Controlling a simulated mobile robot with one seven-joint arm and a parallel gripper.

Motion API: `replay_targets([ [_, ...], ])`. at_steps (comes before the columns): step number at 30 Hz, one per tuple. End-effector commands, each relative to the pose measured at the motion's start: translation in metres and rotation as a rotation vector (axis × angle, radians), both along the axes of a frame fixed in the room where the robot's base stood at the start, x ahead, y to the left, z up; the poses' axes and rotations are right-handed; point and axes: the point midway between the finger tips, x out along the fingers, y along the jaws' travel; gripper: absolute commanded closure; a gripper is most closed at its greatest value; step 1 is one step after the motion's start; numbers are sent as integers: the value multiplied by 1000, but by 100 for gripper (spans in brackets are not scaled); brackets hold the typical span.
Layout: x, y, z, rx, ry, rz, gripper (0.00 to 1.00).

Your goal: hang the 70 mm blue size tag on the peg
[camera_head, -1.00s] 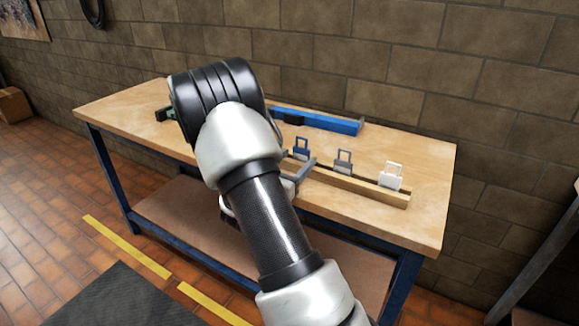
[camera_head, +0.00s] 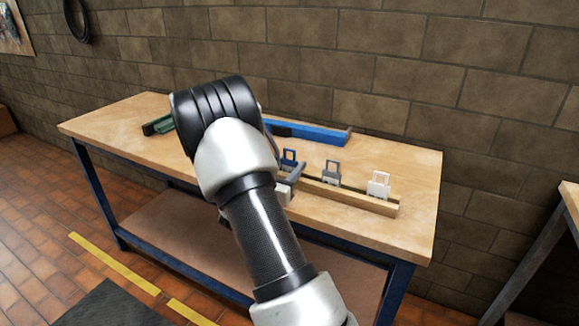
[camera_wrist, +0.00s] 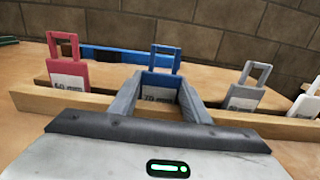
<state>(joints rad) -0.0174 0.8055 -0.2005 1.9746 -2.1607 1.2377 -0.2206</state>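The blue size tag (camera_wrist: 160,88), marked 70 mm, stands upright in a wooden rack (camera_wrist: 95,104), its square loop at the top. It also shows in the head view (camera_head: 289,157), partly behind my gripper. My gripper (camera_wrist: 157,92) is open, with one grey finger on each side of the tag's lower body. Narrow gaps seem to show between fingers and tag; whether they touch is unclear. The tag still sits in the rack. I cannot make out a peg in either view.
In the same rack stand a red tag (camera_wrist: 68,72) to the left, a grey tag (camera_wrist: 246,92) and a white tag (camera_wrist: 308,103) to the right. A blue bar (camera_head: 320,133) lies behind on the wooden bench (camera_head: 415,180). A green object (camera_head: 158,126) lies at the bench's left.

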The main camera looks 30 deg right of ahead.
Motion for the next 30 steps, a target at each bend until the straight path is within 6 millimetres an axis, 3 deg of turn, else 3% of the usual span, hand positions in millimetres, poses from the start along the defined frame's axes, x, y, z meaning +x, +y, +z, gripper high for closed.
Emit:
replay_targets([
  [5,0,0,3,0,0,0,80],
  [24,0,0,53,0,-1,0,80],
  [30,0,0,61,0,0,0,80],
])
